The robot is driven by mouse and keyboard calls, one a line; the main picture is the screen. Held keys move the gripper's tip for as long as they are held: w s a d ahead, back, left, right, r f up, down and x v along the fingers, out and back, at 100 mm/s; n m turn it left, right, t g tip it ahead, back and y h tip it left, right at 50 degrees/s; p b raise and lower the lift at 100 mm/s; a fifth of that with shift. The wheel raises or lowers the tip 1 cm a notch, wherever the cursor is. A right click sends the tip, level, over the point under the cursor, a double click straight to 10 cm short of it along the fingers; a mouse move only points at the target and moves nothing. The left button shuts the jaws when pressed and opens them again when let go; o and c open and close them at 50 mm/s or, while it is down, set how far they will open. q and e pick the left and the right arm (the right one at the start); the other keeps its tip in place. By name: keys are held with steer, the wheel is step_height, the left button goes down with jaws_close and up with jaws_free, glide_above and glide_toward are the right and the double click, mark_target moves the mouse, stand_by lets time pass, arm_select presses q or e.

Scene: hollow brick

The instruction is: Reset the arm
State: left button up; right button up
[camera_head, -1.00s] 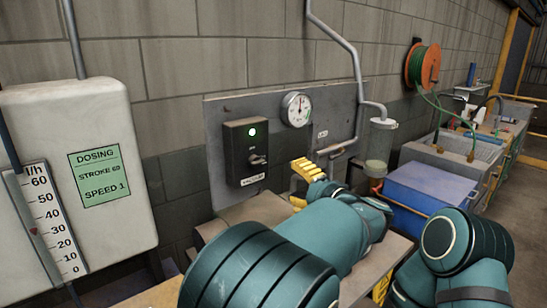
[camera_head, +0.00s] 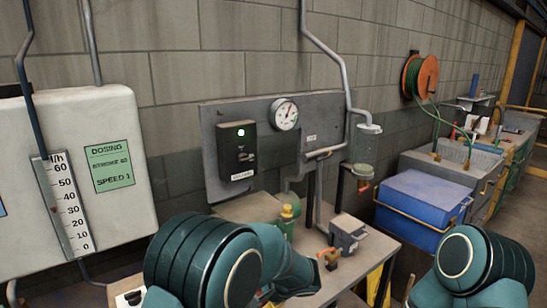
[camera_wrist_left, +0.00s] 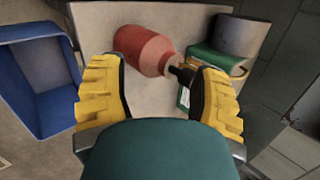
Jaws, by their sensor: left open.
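My left arm (camera_head: 205,262) comes in at the bottom of the head view and reaches over the workbench; its gripper is mostly hidden there. In the left wrist view my left gripper (camera_wrist_left: 160,97) is open, with its yellow fingers apart and nothing held. A red bottle (camera_wrist_left: 148,50) with a black nozzle lies beyond the fingers in that picture. My right arm (camera_head: 470,265) shows at the lower right; its gripper is out of view. The dark switch box (camera_head: 238,150) on the wall panel shows a lit green lamp and a lever, clear of my left arm.
The workbench (camera_head: 375,250) holds a green bottle with a yellow cap (camera_head: 287,220), a grey box (camera_head: 348,232) and an orange-handled fitting (camera_head: 328,258). A blue lidded bin (camera_head: 422,200) stands to the right. A white dosing tank (camera_head: 120,205) is at left. A gauge (camera_head: 285,114) is on the panel.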

arm_select(q)
steer(key=s+a+f+n+g+h, duration=0.1)
steer(key=s+a+f+n+h, duration=0.1)
steer(key=s+f, duration=0.4)
steer(key=s+a+f+n+g+h, duration=0.1)
steer(key=s+a+f+n+h, duration=0.2)
steer(key=s+f+n, duration=0.3)
steer(key=s+a+f+n+g+h, duration=0.1)
steer(key=s+f+n+h, duration=0.3)
steer(key=s, duration=0.9)
step_height(320, 180, down, 2)
steer(key=shift+a+f+n+g+h+b, duration=0.2)
steer(key=shift+a+n+g+h+b, duration=0.15)
steer(key=shift+a+n, duration=0.35)
